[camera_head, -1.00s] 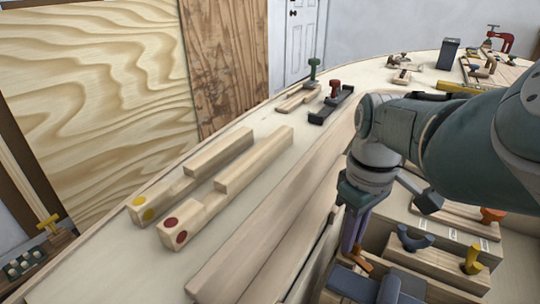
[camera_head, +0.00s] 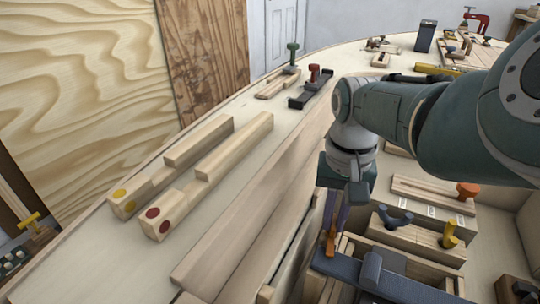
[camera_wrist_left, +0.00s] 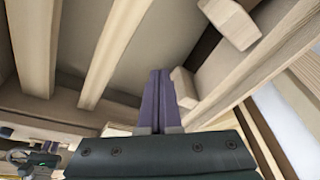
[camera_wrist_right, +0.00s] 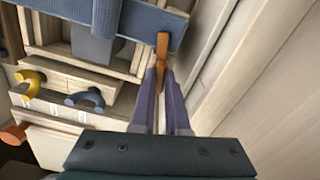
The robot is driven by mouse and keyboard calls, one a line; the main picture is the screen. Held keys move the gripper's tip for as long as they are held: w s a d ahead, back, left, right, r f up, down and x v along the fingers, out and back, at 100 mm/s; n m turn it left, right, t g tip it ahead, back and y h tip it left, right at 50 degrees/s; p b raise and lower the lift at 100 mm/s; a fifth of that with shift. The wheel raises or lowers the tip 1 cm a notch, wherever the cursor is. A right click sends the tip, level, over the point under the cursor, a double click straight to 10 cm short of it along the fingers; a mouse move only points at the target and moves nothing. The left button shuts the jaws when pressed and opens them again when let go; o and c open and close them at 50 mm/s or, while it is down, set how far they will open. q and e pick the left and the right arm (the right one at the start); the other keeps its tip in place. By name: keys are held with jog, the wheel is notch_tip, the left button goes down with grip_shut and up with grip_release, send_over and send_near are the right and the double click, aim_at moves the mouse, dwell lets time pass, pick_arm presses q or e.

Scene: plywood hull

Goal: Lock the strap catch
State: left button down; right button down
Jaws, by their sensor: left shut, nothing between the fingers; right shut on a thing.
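The blue strap (camera_head: 425,287) runs across the top of a wooden box at the bottom right of the head view. It also shows in the right wrist view (camera_wrist_right: 143,22). The orange catch lever (camera_wrist_right: 162,47) is at the strap's end, beside the hull wall. My right gripper (camera_wrist_right: 160,72) has its purple fingers shut on this lever, and in the head view the lever (camera_head: 331,241) stands nearly upright below the fingertips. Whether the catch is locked I cannot tell. My left gripper (camera_wrist_left: 158,75) is shut and empty among wooden beams; the head view does not show it.
Two notched beams, one with red dots (camera_head: 215,172), lie on the deck at left. The hull wall (camera_wrist_right: 225,75) runs close beside the right gripper.

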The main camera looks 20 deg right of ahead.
aim_at(334, 221)
jog(key=shift+m, duration=1.2)
jog(key=c, duration=0.9)
grip_release()
notch_tip(334, 221, up, 10)
jog(key=p, duration=0.7)
